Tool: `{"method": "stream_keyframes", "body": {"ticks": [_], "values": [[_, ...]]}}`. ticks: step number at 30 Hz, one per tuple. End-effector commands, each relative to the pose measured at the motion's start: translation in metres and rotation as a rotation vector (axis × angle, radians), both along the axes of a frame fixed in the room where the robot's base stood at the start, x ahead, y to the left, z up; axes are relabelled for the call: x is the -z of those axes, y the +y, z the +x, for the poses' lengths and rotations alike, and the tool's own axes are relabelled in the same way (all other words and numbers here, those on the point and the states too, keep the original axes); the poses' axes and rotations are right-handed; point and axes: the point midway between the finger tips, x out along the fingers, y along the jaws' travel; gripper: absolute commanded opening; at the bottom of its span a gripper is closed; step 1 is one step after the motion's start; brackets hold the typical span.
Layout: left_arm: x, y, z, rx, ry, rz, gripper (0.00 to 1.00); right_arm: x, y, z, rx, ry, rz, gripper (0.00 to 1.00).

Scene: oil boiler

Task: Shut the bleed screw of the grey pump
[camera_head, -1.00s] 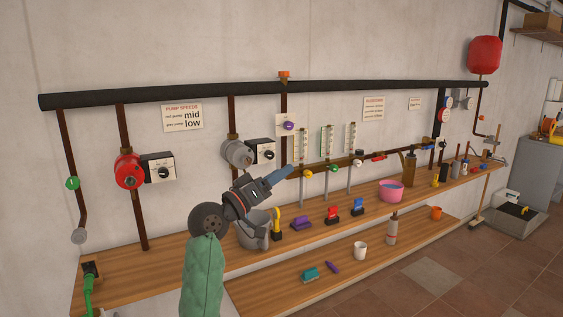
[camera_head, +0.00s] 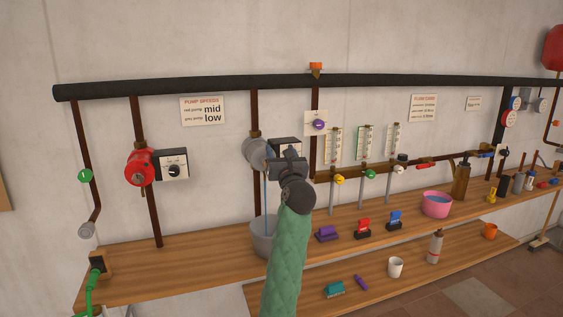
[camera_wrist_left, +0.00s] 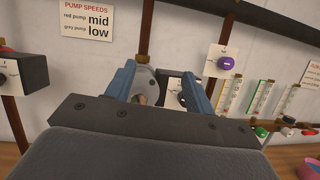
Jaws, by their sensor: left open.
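The grey pump (camera_head: 255,153) sits on a brown vertical pipe, with a dial box beside it mostly hidden by my arm. A thin bluish stream (camera_head: 265,195) runs down below the pump to a grey bucket (camera_head: 261,236) on the bench. My left gripper (camera_head: 287,150) is raised in front of the dial box, just right of the pump. In the left wrist view my gripper (camera_wrist_left: 158,74) is open, with the pump (camera_wrist_left: 143,82) beyond and between its blue fingers. A small brownish spot shows on the pump's face; I cannot tell whether it is the bleed screw. My right gripper is out of view.
A red pump (camera_head: 140,167) with a dial hangs at left. Flow gauges with coloured valves (camera_head: 365,143) are at right. The wooden bench (camera_head: 190,262) carries a purple block (camera_head: 327,233), red and blue items and a pink bowl (camera_head: 436,204).

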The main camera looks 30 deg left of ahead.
Motion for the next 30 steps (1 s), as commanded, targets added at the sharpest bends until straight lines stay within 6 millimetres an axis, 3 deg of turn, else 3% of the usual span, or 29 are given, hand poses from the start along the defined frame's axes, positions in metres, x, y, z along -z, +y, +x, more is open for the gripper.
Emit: {"method": "stream_keyframes", "body": {"ticks": [3,9,16,30], "values": [[0.031,0.009,0.002,-0.002,0.053,-0.186,0.53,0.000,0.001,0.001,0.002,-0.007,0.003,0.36],[0.060,0.018,-0.004,-0.052,0.101,-0.349,0.53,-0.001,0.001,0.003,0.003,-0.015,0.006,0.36],[0.061,0.028,0.003,-0.054,0.086,-0.377,0.53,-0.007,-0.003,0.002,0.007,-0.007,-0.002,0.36],[0.061,0.073,0.041,-0.054,0.085,-0.375,0.53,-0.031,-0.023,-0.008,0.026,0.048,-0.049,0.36]]}}
